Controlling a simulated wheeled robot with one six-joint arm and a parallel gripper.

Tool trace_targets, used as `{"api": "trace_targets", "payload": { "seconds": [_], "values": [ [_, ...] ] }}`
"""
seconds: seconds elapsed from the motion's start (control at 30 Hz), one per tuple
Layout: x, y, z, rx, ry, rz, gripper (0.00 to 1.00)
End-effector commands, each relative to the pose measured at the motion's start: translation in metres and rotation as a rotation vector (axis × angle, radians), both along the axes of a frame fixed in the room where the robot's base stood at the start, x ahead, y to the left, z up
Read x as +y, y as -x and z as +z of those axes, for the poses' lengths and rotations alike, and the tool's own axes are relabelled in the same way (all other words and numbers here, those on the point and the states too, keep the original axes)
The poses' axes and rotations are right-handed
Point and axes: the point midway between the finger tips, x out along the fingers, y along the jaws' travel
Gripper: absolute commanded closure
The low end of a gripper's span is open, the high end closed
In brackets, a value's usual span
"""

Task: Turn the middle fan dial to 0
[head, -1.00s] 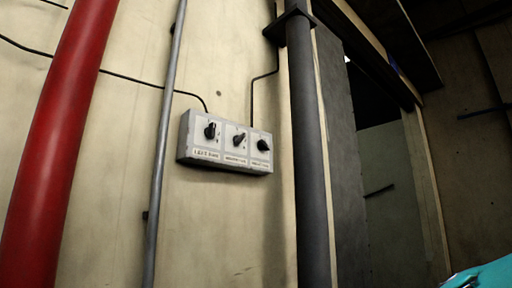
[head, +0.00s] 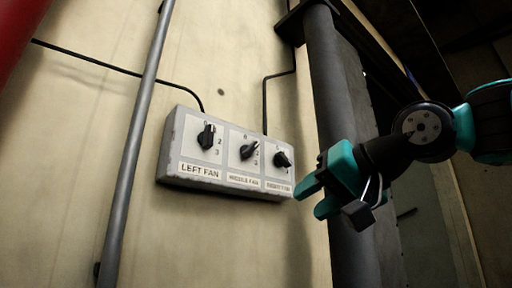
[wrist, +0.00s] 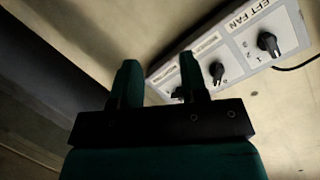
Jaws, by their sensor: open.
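The middle fan dial (head: 249,151) is a black knob on a white control box (head: 180,174) on the wall, above a "MIDDLE FAN" label. Its pointer leans to the upper right, off the 0 at the top, seemingly near 1. In the wrist view the middle dial (wrist: 217,72) is just right of the right finger. My teal gripper (head: 311,199) is open and empty, at the box's lower right corner in the head view. Its two fingers (wrist: 159,65) are apart in the wrist view; no contact with the dial shows.
The left fan dial (head: 207,137) points up at 0. The right fan dial (head: 282,159) is close to my gripper. A dark thick pipe (head: 335,100) stands right of the box, a thin grey pipe (head: 140,125) left. The wall below the box is clear.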

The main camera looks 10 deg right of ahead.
Motion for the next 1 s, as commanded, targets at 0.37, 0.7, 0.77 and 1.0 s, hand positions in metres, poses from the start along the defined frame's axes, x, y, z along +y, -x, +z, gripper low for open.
{"api": "trace_targets", "payload": {
  "seconds": [0.37,0.7,0.77,1.0],
  "values": [
    [-0.008,0.019,0.135,-0.200,-0.229,-0.040,0.60],
    [0.030,-0.036,0.137,-0.193,-0.225,-0.038,0.60],
    [0.038,-0.047,0.137,-0.194,-0.225,-0.039,0.60],
    [0.066,-0.091,0.137,-0.195,-0.222,-0.041,0.60]
  ]
}}
